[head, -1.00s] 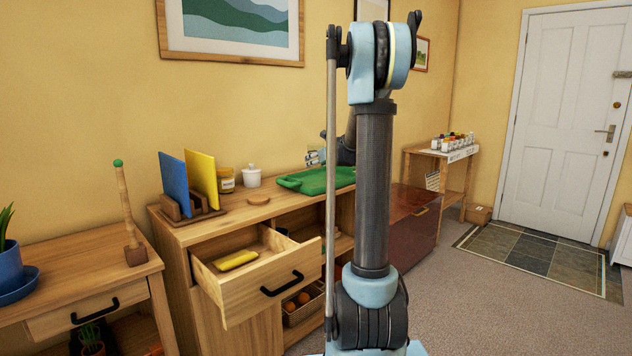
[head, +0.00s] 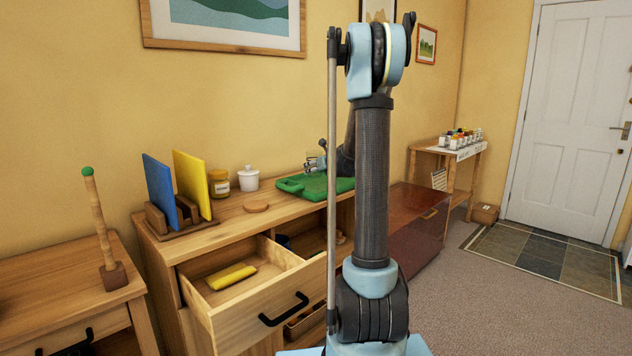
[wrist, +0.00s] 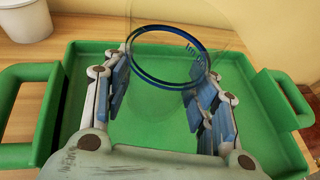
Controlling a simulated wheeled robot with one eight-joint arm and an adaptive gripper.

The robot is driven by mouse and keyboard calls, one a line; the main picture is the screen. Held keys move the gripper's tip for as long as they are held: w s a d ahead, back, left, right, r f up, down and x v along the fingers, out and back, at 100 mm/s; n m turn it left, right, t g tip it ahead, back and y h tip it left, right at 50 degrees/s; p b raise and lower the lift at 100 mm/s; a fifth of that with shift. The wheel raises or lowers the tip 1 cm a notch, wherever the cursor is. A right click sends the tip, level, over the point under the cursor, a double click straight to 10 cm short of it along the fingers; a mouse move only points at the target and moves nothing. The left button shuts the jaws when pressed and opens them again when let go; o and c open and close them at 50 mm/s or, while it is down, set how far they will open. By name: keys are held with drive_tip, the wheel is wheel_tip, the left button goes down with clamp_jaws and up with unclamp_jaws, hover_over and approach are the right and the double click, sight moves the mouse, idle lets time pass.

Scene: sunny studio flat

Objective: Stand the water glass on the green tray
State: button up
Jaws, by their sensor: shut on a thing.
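The green tray (head: 291,187) lies on the wooden cabinet top, partly hidden behind my arm in the head view. The tray rim (wrist: 48,125) and its handles also show in the wrist view. My gripper (head: 314,163) is above the tray. In the wrist view my gripper (wrist: 167,90) is shut on the clear water glass (wrist: 165,62), its fingers on either side. The glass has a dark blue ring and looks upright over the tray floor. I cannot tell whether its base touches the tray.
A white lidded jar (head: 249,179), a yellow-labelled jar (head: 219,184) and a round wooden coaster (head: 256,207) stand left of the tray. Blue and yellow boards (head: 191,183) stand in a rack. An open drawer (head: 245,290) holding a yellow thing juts out below.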

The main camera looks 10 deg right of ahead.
sight(318, 176)
drive_tip(key=shift+s+f, duration=0.1)
drive_tip(key=shift+f, duration=2.15)
drive_tip(key=o, duration=1.3)
drive_tip(key=v, duration=1.2)
